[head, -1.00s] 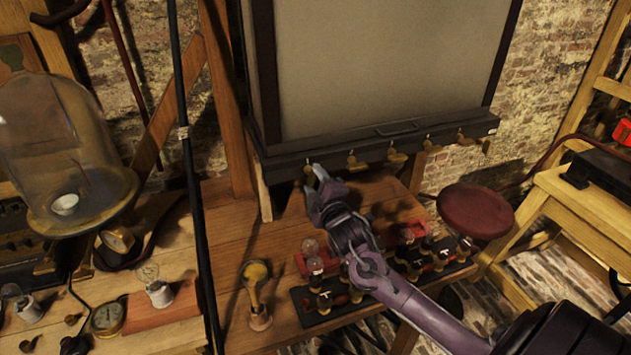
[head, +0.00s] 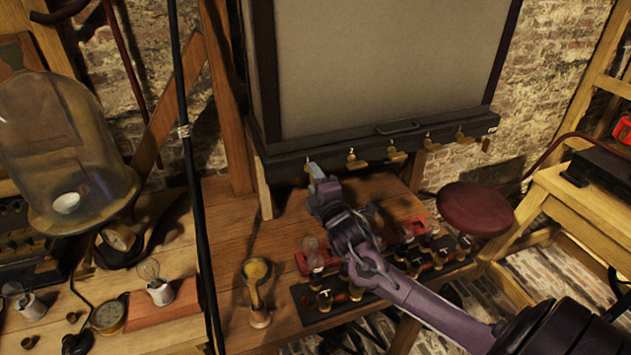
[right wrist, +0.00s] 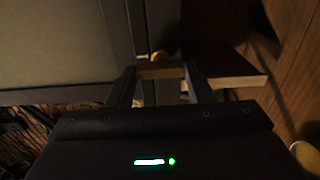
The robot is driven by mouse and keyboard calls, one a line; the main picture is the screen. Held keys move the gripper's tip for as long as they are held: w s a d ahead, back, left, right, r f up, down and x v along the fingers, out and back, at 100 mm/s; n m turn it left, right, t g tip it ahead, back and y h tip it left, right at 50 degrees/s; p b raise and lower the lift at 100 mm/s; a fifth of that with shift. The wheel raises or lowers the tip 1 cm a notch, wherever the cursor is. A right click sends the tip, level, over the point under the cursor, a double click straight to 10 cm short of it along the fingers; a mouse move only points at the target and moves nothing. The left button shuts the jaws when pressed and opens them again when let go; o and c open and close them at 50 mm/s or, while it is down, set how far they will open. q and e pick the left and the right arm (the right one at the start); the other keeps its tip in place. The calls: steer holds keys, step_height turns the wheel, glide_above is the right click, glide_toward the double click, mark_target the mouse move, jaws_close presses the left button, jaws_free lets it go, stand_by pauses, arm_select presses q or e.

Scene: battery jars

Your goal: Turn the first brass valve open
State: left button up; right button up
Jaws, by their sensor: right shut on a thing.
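A row of small brass valves runs along the lower dark rail of the large framed panel (head: 385,70). The first brass valve, at the left end, shows between my fingers in the right wrist view (right wrist: 160,72). In the head view my gripper mostly covers it. My right gripper (head: 314,174) is at this valve, shut on its brass handle, with one finger on each side (right wrist: 162,76). Other brass valves, such as the second (head: 355,160) and the third (head: 396,155), hang to the right, apart from the gripper. My left gripper is not in view.
A wooden bench (head: 225,215) lies below the panel. It holds a brass funnel-like piece (head: 257,285) and black bases with small bulbs (head: 340,302). A glass bell jar (head: 60,140) stands left, a dark red round seat (head: 475,210) right. A black pole (head: 190,165) stands left of the gripper.

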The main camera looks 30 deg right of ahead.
steer(key=o, duration=1)
steer(key=b+v, duration=0.2)
steer(key=v, duration=0.5)
steer(key=shift+s, duration=0.35)
steer(key=shift+a, duration=0.1)
